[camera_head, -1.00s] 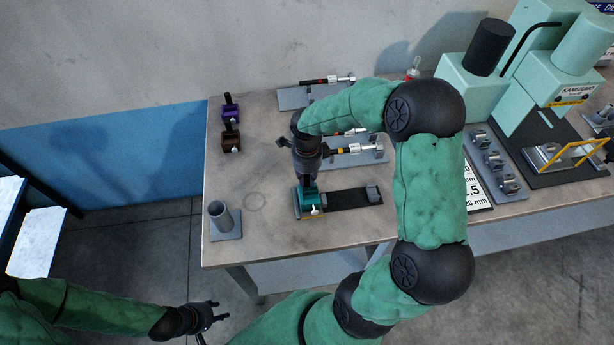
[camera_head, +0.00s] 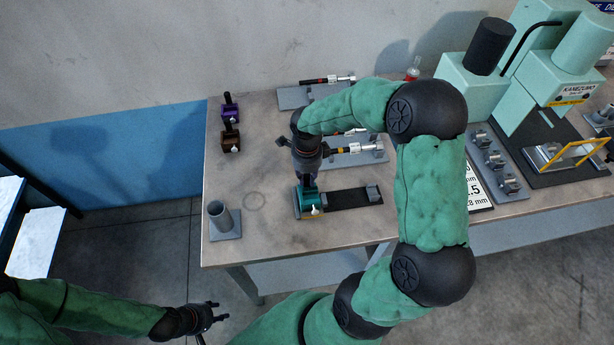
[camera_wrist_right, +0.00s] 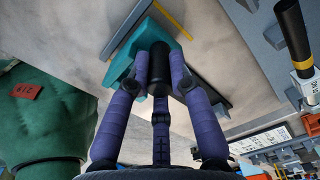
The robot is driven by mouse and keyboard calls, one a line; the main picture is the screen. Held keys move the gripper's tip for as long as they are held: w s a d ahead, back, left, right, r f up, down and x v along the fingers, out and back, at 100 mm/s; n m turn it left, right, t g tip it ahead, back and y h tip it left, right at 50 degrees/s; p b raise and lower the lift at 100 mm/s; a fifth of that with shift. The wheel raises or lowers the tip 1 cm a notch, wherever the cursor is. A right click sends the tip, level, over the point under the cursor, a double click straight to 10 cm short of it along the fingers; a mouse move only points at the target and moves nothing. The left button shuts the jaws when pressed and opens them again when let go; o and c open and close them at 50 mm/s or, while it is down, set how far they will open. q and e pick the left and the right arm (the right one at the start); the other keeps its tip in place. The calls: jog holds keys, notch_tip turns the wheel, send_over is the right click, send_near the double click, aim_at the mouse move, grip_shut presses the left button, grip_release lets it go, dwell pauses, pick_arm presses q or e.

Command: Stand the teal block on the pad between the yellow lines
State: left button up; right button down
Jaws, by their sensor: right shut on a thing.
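The teal block (camera_head: 312,201) is at the left end of a dark pad (camera_head: 350,199) on the workbench. It also shows in the right wrist view (camera_wrist_right: 172,45). Its black upright post (camera_wrist_right: 158,78) is between the purple fingers of my right gripper (camera_head: 309,184), which is shut on it from above. A yellow line (camera_wrist_right: 173,19) runs beside the block; a second line is not clear to me. I cannot tell whether the block's base rests fully on the surface. My left gripper (camera_head: 219,312) is open and empty, low in front of the bench.
A grey tube on a plate (camera_head: 221,219) stands left of the pad. Purple (camera_head: 231,111) and brown (camera_head: 231,138) blocks stand at the back left. Fixtures with tools (camera_head: 350,151) lie behind the pad. A green press (camera_head: 535,75) stands at right.

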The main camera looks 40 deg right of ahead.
jog(key=shift+f+b, duration=0.55)
dwell(0.4)
jog(key=c, duration=1)
grip_release()
jog(key=shift+c, duration=0.2)
notch_tip(320, 180, up, 12)
